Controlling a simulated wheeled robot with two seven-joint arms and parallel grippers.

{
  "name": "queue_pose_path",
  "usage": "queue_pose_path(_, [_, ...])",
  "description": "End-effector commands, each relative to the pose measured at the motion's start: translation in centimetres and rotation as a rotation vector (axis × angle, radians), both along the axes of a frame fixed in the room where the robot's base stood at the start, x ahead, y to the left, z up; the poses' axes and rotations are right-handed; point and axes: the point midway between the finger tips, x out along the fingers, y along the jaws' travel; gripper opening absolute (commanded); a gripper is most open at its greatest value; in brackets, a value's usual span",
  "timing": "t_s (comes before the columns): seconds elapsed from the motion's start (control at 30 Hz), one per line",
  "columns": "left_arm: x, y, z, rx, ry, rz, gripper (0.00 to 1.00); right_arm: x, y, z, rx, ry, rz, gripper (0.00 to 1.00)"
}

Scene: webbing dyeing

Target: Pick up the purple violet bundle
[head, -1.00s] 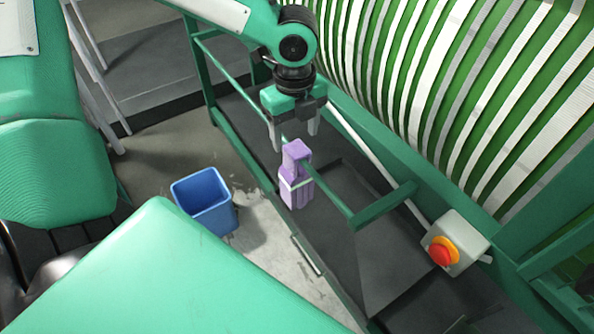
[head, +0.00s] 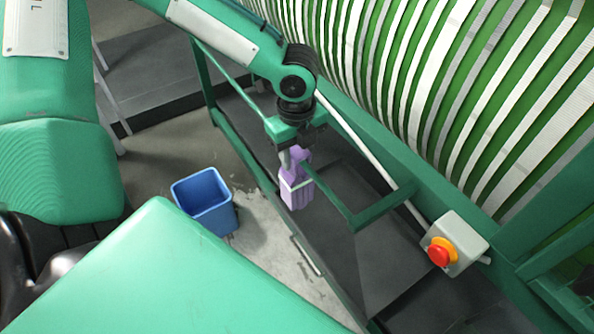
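The purple violet bundle (head: 298,191) stands upright on the dark ledge inside the green frame, near the middle of the head view. It has a narrower top and a pale band around its body. My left gripper (head: 297,158) points down right over it. One finger shows beside the left of the bundle's narrow top; the other finger is not clearly visible. The bundle's upper end is partly hidden by the gripper, and I cannot tell whether the fingers press on it. My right gripper is not in view.
A green rail (head: 340,203) runs close to the bundle's right. A grey box with a red button (head: 439,252) is further right. White webbing strands on a green machine (head: 440,80) rise behind. A blue bin (head: 207,203) stands on the floor at left.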

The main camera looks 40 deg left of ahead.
Motion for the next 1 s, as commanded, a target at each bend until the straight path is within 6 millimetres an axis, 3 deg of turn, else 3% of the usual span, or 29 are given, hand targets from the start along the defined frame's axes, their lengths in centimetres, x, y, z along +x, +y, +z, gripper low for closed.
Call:
queue_pose_path(0.03, [0.0, 0.0, 0.0, 0.000, 0.000, 0.000, 0.15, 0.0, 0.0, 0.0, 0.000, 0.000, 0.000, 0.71])
queue_pose_path(0.1, [0.0, 0.0, 0.0, 0.000, 0.000, 0.000, 0.02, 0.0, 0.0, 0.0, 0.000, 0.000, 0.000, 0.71])
queue_pose_path(0.13, [0.0, 0.0, 0.0, 0.000, 0.000, 0.000, 0.00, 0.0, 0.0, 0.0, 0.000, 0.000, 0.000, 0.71])
queue_pose_path(0.5, [0.0, 0.0, 0.5, -0.001, -0.002, 0.001, 0.00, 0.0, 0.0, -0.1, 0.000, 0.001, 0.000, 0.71])
queue_pose_path(0.8, [0.1, 0.0, 3.8, -0.001, -0.005, 0.002, 0.00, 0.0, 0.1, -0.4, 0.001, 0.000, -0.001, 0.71])
queue_pose_path(1.0, [-3.2, -3.3, 3.3, 0.002, -0.001, -0.006, 0.00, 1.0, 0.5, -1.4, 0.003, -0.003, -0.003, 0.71])
